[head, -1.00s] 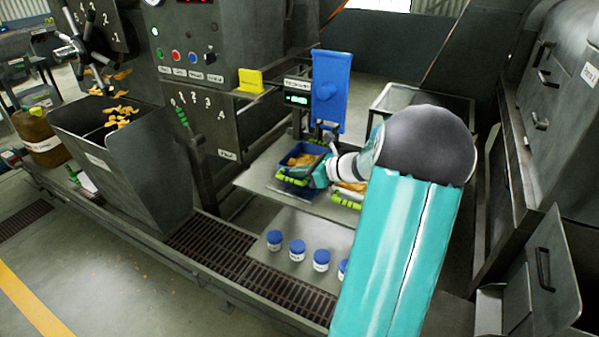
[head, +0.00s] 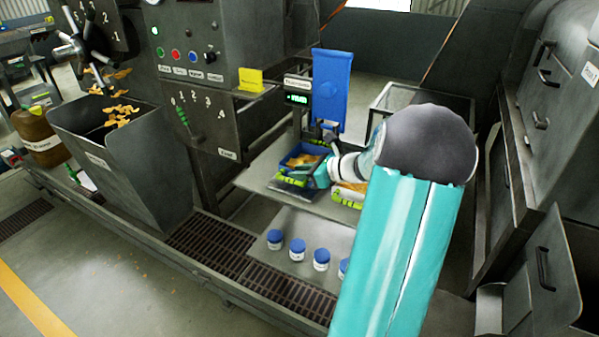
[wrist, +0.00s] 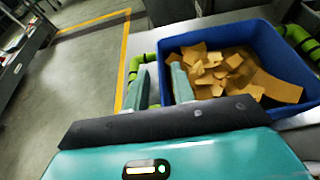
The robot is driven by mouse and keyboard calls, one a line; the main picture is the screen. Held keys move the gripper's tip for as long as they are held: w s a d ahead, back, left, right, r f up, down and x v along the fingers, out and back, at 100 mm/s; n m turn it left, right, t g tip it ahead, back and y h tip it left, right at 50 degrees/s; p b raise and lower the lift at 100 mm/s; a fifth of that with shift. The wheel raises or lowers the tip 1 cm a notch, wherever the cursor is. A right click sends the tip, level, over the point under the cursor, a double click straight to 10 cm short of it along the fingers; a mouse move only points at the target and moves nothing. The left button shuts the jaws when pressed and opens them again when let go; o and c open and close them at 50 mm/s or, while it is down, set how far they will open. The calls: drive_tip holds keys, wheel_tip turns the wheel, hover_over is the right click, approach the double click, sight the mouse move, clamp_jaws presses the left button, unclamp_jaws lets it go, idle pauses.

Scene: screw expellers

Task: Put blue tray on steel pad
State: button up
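The blue tray (head: 286,157), with green handles and orange-brown flakes in it, is beside the blue upright panel in the head view. In the wrist view the blue tray (wrist: 236,38) fills the upper right, its near side partly hidden by my gripper. In the head view my gripper (head: 322,174) is at the tray's front right.
Another flake-filled tray with green handles (head: 347,201) is right of my gripper, partly hidden by my arm. Several blue-lidded jars (head: 297,247) stand on the lower shelf. The blue panel (head: 330,88) and a digital display (head: 298,98) stand close behind the blue tray.

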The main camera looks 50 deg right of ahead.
drive_tip(key=v, duration=1.1)
drive_tip(key=shift+s+d+r, duration=0.15)
drive_tip(key=shift+s, duration=0.15)
drive_tip(key=w+a+r+n+g, duration=0.1)
drive_tip(key=a+n+g, duration=0.1)
drive_tip(key=a+n, duration=0.5)
drive_tip(key=w+a+r+n+g+y, duration=0.1)
drive_tip(key=w+a+n+g, duration=0.15)
drive_tip(key=a, duration=0.75)
drive_tip(key=a+r+n+g, duration=0.1)
drive_tip(key=a+n+g, duration=0.3)
drive_tip(key=a, duration=0.5)
drive_tip(key=s+a+n+h, duration=0.2)
drive_tip(key=s+a+n, duration=0.3)
drive_tip(key=a+n, duration=0.3)
drive_tip(key=s+a+r+n+t+h, duration=0.1)
drive_tip(key=s+a+n, duration=0.4)
drive_tip(key=n, duration=0.6)
drive_tip(key=a+h, duration=0.1)
drive_tip(key=a, duration=0.1)
drive_tip(key=shift+a+r+h, duration=0.3)
drive_tip(key=shift+a, duration=0.05)
drive_tip(key=shift+d, duration=0.1)
